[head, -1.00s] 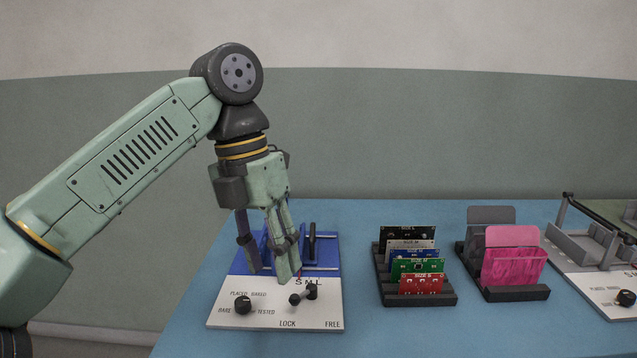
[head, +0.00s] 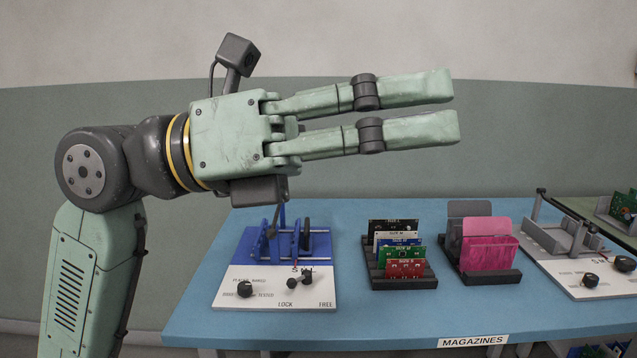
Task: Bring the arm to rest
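My gripper (head: 455,105) is raised above the blue table (head: 390,323) in the head view, its two pale green fingers pointing to the right. The fingers lie apart with a gap between them, and nothing is held there. My wrist and forearm are folded upright at the left, clear of the table. The gripper is above the blue fixture (head: 320,245) with its white panel (head: 265,300), and does not touch it.
A dark rack (head: 375,270) holds several coloured boards. Beside it a second rack (head: 490,275) holds pink and grey pieces. A grey fixture (head: 550,238) with a white panel stands at the right. A "MAGAZINES" label (head: 473,341) is on the table's front edge.

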